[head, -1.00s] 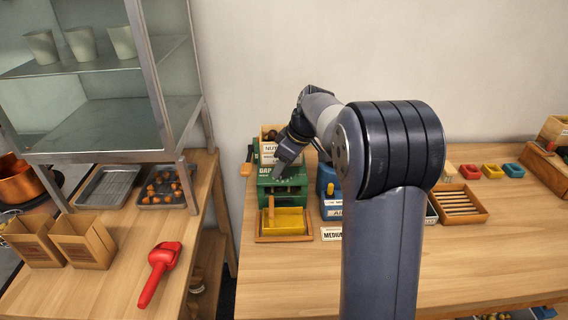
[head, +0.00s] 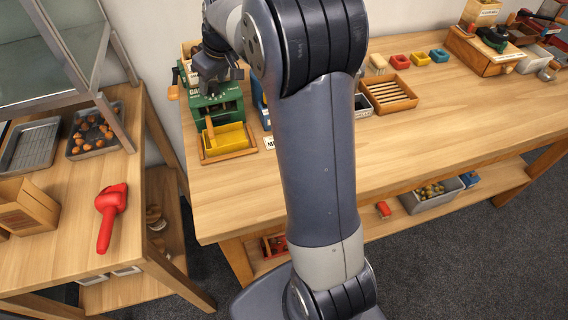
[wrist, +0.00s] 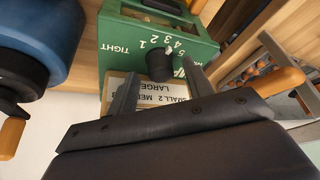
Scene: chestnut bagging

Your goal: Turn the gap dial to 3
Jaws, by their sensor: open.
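The green gap machine (head: 222,108) stands at the left end of the long table, its upper part behind my gripper (head: 217,84) in the head view. In the wrist view its green face (wrist: 118,38) carries printed numbers and the word TIGHT, upside down. The black dial knob (wrist: 158,66) sticks out below the numbers. My gripper (wrist: 160,70) is open, with one finger on each side of the knob; I cannot tell whether either finger touches it. I cannot read for certain which number the dial points to.
A yellow tray (head: 226,138) in a wooden frame sits in front of the machine. A label card (wrist: 155,90) shows beyond the fingers. A blue machine (wrist: 45,30) stands close beside. A red scoop (head: 110,212) lies on the left table. The long table's middle front is clear.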

